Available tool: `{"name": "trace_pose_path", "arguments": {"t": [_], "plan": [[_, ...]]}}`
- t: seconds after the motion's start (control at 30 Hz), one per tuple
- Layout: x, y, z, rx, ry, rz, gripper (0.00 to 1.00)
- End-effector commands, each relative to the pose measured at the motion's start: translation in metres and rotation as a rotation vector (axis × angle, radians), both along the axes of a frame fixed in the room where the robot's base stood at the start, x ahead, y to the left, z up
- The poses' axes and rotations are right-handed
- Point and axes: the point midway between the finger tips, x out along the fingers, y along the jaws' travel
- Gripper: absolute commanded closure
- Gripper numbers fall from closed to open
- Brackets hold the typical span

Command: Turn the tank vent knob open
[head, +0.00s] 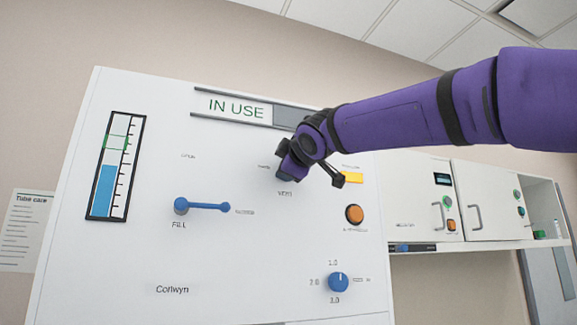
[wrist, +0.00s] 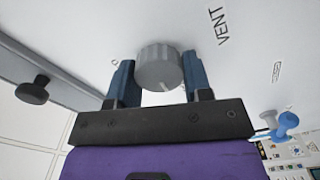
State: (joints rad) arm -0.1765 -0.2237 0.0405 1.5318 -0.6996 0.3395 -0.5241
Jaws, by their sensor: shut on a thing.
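The vent knob (wrist: 158,66) is a grey ribbed round knob on the white panel, with the word VENT printed beside it in the wrist view. My gripper (wrist: 157,80) has one blue finger on each side of it and is shut on it. In the head view my gripper (head: 287,172) is at the panel just above the VENT label (head: 285,194) and hides the knob. The knob's pointer mark cannot be made out, so I cannot tell its setting.
The tank panel (head: 120,265) also bears a blue FILL lever (head: 205,206) pointing right, a blue-filled level gauge (head: 105,185), an orange button (head: 354,214) and a blue numbered dial (head: 338,282). An IN USE sign (head: 236,107) is above. White cabinets (head: 490,195) stand at right.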

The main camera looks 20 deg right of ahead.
Motion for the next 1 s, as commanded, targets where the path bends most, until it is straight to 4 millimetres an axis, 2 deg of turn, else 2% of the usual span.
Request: {"name": "trace_pose_path", "arguments": {"t": [0.3,0.87,0.9,1.0], "plan": [[-0.0001,0.0009,-0.0014,-0.130,0.002,0.001,0.78],[0.0001,0.0011,-0.0018,-0.160,0.003,0.001,0.78],[0.0001,0.0011,-0.0018,-0.160,0.003,0.001,0.50],[0.0001,0.0009,-0.0016,-0.159,0.002,0.001,0.29]]}}
